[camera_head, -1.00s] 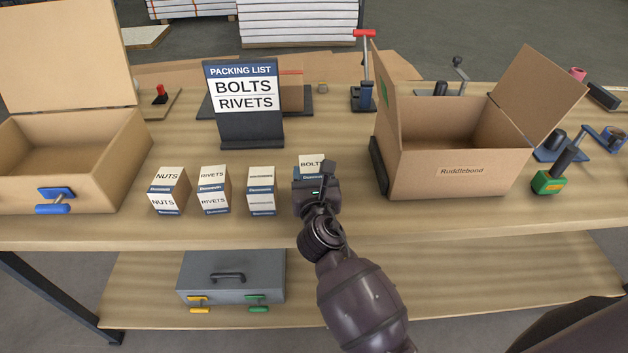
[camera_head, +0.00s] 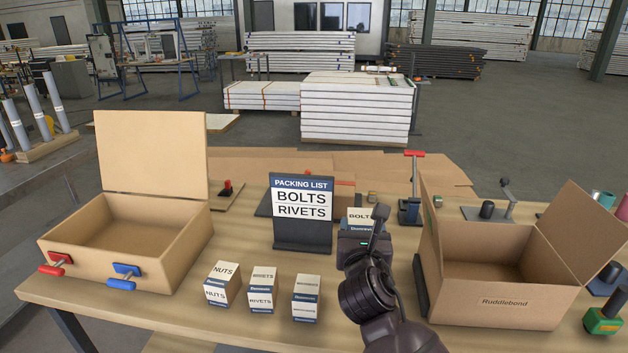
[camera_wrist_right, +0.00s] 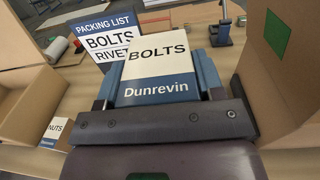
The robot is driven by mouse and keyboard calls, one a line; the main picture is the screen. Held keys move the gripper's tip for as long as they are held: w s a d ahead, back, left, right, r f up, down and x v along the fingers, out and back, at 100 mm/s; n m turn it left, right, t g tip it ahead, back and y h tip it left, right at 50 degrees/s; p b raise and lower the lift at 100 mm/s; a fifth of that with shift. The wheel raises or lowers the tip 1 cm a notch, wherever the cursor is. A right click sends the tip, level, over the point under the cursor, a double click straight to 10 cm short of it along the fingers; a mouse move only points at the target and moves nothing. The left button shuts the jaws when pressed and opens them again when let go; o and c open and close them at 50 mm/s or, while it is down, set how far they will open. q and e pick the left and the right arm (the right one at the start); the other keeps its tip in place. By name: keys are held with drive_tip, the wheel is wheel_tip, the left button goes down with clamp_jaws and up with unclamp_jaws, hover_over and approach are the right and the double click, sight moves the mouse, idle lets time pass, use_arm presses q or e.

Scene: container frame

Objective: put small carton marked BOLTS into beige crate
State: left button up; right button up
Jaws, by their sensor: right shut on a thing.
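The small white-and-blue carton marked BOLTS (camera_head: 360,216) is between the fingers of my right gripper (camera_head: 362,238), held above the table beside the packing list sign. In the right wrist view the carton (camera_wrist_right: 155,70) is upright, its BOLTS and Dunrevin print facing me, with a blue finger of the gripper (camera_wrist_right: 158,88) on each side. The beige crate (camera_head: 105,262) stands open at the left of the table, its lid raised at the back and red and blue latches on its front. Its visible inside is empty. My left gripper is out of view.
Cartons marked NUTS (camera_head: 222,284) and RIVETS (camera_head: 262,290), and a third with unclear print (camera_head: 306,298), stand along the front. The packing list sign (camera_head: 302,235) stands behind them. An open Ruddlebond cardboard box (camera_head: 500,300) is at the right.

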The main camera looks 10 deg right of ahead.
drive_tip(key=shift+a+r+y, duration=0.25)
drive_tip(key=shift+r+y, duration=0.05)
drive_tip(key=shift+r, duration=0.05)
drive_tip(key=shift+s+a+r+n+y, duration=0.2)
drive_tip(key=shift+r+n+y, duration=0.1)
drive_tip(key=shift+r, duration=0.15)
drive_tip(key=shift+s+a+r+n+y, duration=0.1)
drive_tip(key=shift+a+r+n+y, duration=0.15)
drive_tip(key=shift+r, duration=0.2)
drive_tip(key=shift+s+d+f+n+y, duration=0.2)
drive_tip(key=shift+s+n+y, duration=0.15)
drive_tip(key=shift+s, duration=0.15)
drive_tip(key=shift+s+d+f+n+y, duration=0.2)
drive_tip(key=shift+s+y, duration=0.1)
drive_tip(key=shift+s, duration=0.2)
drive_tip(key=s+d+f+y, duration=0.1)
drive_tip(key=s+d+f, duration=0.3)
drive_tip(key=s+f, duration=0.4)
drive_tip(key=shift+f+n, duration=0.3)
drive_tip(key=shift+f, duration=0.15)
drive_tip(key=shift+s+d, duration=0.1)
